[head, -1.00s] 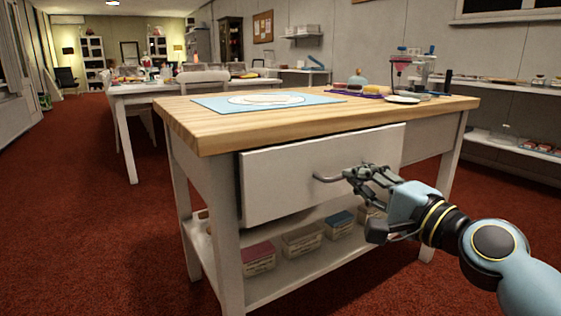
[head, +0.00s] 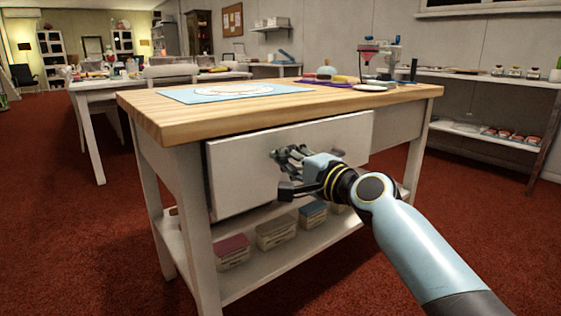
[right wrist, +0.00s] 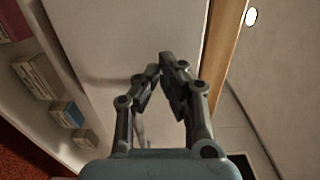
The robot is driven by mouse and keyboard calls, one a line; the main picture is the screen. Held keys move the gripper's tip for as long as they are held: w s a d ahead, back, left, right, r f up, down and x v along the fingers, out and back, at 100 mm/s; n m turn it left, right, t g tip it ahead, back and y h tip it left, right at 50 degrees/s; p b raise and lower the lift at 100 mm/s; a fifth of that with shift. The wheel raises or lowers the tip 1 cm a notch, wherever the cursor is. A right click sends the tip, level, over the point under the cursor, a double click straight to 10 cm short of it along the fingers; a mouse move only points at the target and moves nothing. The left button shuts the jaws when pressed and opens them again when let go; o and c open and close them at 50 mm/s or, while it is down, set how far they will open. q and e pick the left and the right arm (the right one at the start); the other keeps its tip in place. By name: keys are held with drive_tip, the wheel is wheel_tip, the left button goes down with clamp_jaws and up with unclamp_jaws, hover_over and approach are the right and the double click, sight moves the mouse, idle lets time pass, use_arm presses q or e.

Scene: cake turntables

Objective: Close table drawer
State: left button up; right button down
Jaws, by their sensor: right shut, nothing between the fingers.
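The white table drawer (head: 240,170) sits under the wooden tabletop of the near table. Its front stands out from the table frame, so it is partly open. My right gripper (head: 278,156) is in front of the drawer face with its fingertips at or very near it; I cannot tell if they touch. In the right wrist view the two fingertips (right wrist: 163,66) are together and hold nothing, over the pale drawer front (right wrist: 110,45). The metal handle (head: 338,152) is mostly hidden behind my gripper. My left gripper is not in view.
The wooden tabletop (head: 300,108) carries a blue mat (head: 200,95) and cake items. Several boxes (head: 276,232) stand on the lower shelf beneath the drawer. A white side shelf (head: 490,137) is at the right. Red carpet is clear in front and at the left.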

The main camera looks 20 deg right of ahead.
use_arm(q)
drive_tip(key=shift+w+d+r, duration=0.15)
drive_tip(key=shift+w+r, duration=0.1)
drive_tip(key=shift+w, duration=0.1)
use_arm(e)
drive_tip(key=shift+w+a, duration=0.25)
drive_tip(key=shift+w, duration=0.45)
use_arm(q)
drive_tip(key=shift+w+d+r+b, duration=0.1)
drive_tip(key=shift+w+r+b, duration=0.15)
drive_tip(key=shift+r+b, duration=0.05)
use_arm(e)
drive_tip(key=shift+x, duration=1.3)
drive_tip(key=shift+r, duration=0.15)
